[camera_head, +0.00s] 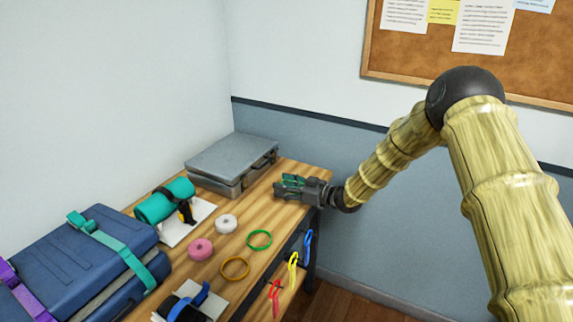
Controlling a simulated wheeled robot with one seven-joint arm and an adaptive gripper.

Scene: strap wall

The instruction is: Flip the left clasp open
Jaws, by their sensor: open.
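A grey hard case (228,158) lies shut at the far end of the wooden bench, its front side facing right toward my gripper. Small clasps show faintly on that front side. The left clasp (238,187) is at the near end, and the other clasp (272,158) is at the far end. They are too small to tell how each stands. My gripper (279,187) is open and empty, low over the bench to the right of the case. It is apart from the left clasp, and its fingers point left.
On the bench (217,268) lie a teal roll on a white board (190,232), white (227,224) and pink (200,249) tape rolls, and green (259,240) and orange (235,268) rings. A strapped blue suitcase (75,262) is at left. Coloured straps hang at the bench's right edge.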

